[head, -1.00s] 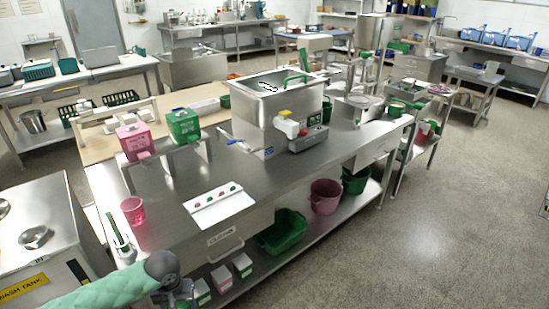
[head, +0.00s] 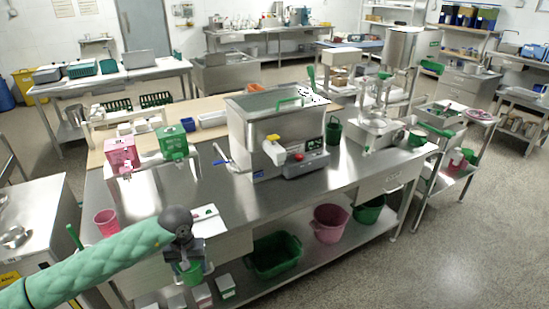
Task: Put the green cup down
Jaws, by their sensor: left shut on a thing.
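My left gripper (head: 185,254) is in front of the steel bench's near edge, in the lower left of the head view. It is shut on a green cup (head: 190,274), which hangs below the fingers, clear of the worktop. The steel bench top (head: 265,200) lies behind and beyond it. A pink cup (head: 106,222) stands on the bench to the left of the gripper. My right gripper is out of the picture.
A white card (head: 209,220) lies just behind the gripper, partly hidden. Pink (head: 121,154) and green (head: 172,142) boxes stand farther back. A steel tank (head: 270,130) with a grey unit (head: 306,163) fills the bench's middle. Bare worktop lies before the tank.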

